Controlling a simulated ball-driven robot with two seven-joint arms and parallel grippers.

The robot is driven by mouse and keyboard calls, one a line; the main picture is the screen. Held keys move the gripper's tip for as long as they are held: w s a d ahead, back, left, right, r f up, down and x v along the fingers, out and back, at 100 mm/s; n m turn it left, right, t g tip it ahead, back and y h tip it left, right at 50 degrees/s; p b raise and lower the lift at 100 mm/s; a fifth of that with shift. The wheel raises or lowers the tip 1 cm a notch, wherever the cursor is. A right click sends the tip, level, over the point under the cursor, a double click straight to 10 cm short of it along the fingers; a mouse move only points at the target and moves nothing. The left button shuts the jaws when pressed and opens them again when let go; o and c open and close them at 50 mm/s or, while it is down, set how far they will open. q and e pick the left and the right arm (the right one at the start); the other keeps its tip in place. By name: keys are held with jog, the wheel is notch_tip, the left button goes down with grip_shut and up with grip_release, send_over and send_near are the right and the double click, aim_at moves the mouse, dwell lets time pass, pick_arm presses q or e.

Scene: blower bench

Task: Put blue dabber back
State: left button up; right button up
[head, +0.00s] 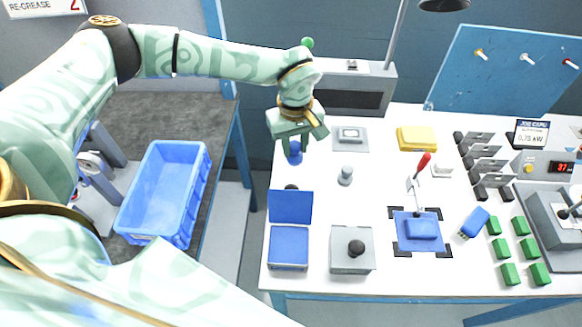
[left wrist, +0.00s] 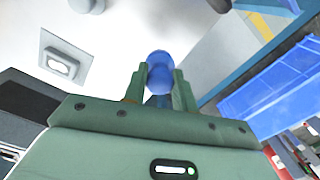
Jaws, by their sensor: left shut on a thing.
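My left gripper (head: 292,138) is shut on the blue dabber (head: 294,153), whose round blue end points down from the fingers. It hangs over the left part of the white bench. In the left wrist view the dabber (left wrist: 158,72) sits between the two green fingers (left wrist: 158,88). Its stem is mostly hidden by the fingers and palm. My right gripper is not in view.
A blue box with raised lid (head: 289,207) and a grey box with black knob (head: 352,250) stand at the front left. A grey knobbed post (head: 345,176) stands near the gripper. A blue crate (head: 165,195) is left of the bench. A blue pad fixture (head: 417,230) is mid-bench.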

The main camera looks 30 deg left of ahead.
aim_at(294, 144)
pick_arm(q)
notch_tip(294, 144, down, 8)
jog(key=shift+a+f+b, duration=0.1)
jog(key=shift+b, duration=0.85)
jog(key=o, duration=0.9)
jog(key=shift+o, duration=0.2)
notch_tip(294, 144, up, 12)
jog(key=p, duration=0.3)
